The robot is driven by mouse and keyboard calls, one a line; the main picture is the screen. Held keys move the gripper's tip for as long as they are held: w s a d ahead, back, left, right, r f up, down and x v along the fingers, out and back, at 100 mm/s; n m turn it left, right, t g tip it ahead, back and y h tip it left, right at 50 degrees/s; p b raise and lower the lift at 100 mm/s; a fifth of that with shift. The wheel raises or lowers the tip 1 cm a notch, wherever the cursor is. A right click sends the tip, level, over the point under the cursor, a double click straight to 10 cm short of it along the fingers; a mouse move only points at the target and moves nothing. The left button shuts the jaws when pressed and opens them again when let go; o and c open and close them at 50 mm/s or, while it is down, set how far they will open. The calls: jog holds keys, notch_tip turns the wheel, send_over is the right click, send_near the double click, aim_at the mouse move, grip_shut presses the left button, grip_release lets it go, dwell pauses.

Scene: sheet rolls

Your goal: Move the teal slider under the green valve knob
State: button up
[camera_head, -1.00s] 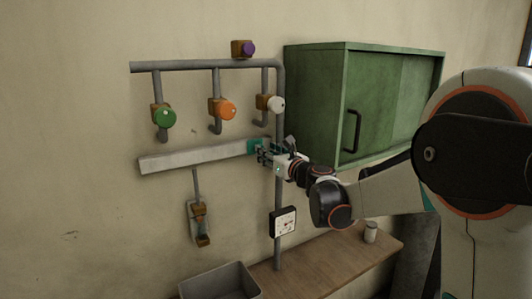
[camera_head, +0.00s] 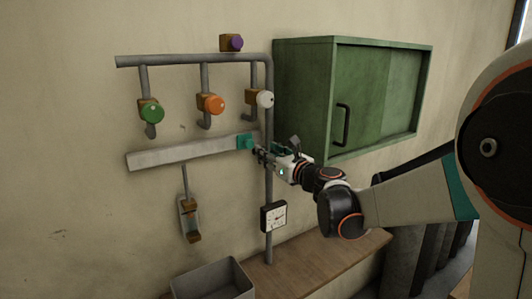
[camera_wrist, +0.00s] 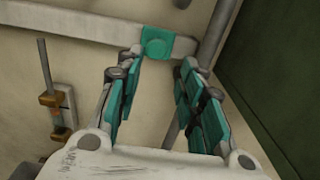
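The teal slider (camera_head: 245,142) sits near the right end of the grey rail (camera_head: 178,155) on the wall. My gripper (camera_head: 258,153) is at the slider's right, in front of the vertical pipe. In the wrist view my gripper (camera_wrist: 162,62) has its two teal-padded fingers spread, with nothing between them. The green valve knob (camera_head: 152,113) is above the left end of the rail.
Orange (camera_head: 213,104) and white (camera_head: 265,99) knobs hang right of the green one. A green cabinet (camera_head: 380,90) is at right. A gauge (camera_head: 273,217) and a lever switch (camera_head: 189,215) are below the rail. A grey bin (camera_head: 212,280) stands underneath.

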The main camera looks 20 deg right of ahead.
jog(key=v, duration=0.7)
dwell(0.6)
dwell(0.4)
